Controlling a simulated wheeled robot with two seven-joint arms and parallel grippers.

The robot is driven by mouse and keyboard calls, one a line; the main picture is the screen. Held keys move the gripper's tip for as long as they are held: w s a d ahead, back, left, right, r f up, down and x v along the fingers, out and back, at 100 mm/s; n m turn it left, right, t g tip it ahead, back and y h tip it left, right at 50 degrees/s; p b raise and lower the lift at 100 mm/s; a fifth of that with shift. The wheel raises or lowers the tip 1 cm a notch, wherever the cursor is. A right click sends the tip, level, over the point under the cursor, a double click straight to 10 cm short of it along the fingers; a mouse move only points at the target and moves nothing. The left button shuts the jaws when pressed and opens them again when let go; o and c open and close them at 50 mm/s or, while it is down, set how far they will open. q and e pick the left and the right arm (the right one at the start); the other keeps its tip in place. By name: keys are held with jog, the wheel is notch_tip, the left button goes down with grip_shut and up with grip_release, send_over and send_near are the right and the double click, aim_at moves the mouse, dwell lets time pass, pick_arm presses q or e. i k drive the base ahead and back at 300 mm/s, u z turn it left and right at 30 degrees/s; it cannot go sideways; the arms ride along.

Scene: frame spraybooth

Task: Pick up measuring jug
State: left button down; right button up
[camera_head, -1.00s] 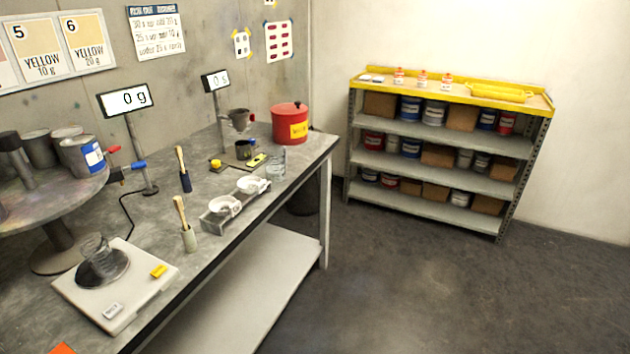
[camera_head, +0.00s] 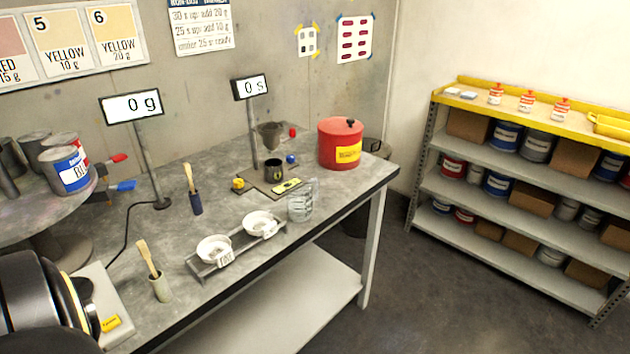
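The clear measuring jug (camera_head: 301,203), with markings on its side, stands upright on the grey workbench (camera_head: 225,290) near its front edge. It is right of two white dishes and in front of the red can. Nothing touches it that I can see. Neither of my grippers shows in the view.
The white dishes (camera_head: 213,250) sit in a metal holder left of the jug. A red can (camera_head: 340,143), a dark cup (camera_head: 273,170) and a funnel (camera_head: 269,134) stand behind. Brushes (camera_head: 192,190) stand left. A shelf rack (camera_head: 520,165) stands right; open floor lies between.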

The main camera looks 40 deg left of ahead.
aim_at(305, 197)
jog(key=u, duration=0.95)
jog(key=i, duration=1.05)
jog(key=u, duration=1.25)
